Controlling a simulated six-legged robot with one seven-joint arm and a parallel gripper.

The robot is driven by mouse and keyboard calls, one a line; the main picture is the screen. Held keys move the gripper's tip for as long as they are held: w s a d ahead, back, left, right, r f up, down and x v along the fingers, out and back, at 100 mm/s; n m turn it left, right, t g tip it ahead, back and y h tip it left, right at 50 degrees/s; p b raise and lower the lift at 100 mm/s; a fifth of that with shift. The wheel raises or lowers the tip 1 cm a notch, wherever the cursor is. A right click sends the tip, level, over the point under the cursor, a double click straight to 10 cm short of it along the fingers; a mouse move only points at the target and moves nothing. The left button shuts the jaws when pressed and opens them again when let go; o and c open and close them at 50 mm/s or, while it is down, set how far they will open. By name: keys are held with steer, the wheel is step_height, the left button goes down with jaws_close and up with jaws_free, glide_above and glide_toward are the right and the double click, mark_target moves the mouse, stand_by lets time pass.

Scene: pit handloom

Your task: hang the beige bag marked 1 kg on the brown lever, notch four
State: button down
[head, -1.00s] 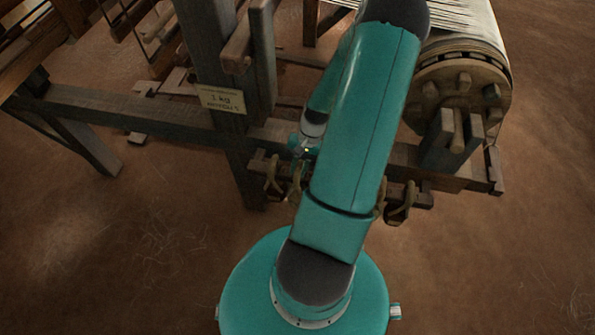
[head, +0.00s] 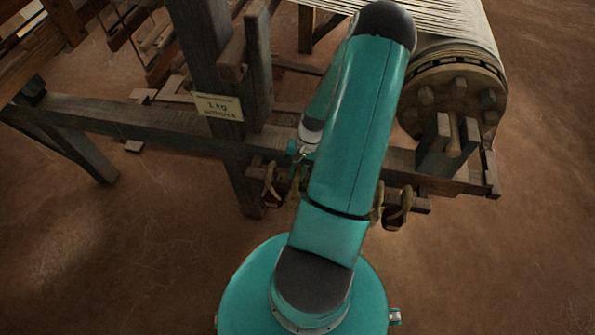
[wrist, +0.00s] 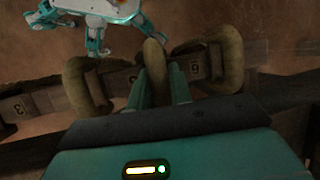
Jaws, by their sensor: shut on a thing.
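My gripper (wrist: 158,72) is shut on a beige loop (wrist: 155,55) that stands up between its fingertips in the wrist view. I cannot read a weight mark on the held bag; its body is mostly hidden behind my gripper. In the head view my gripper (head: 301,150) is small, at the front beam among hanging bags, and partly covered by my arm. One bag (head: 273,187) hangs left of it and another (head: 397,208) to the right of my arm.
The drum (head: 455,100) stands at the right. Other loops (wrist: 75,82) and (wrist: 234,58) flank my fingers closely. The floor (head: 130,250) in front is clear.

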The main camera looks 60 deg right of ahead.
steer(key=shift+f, duration=0.2)
stand_by(0.6)
steer(key=c, duration=1.2)
jaws_free()
steer(key=v, duration=1.3)
steer(key=shift+d+r, duration=0.25)
steer(key=shift+r, duration=0.05)
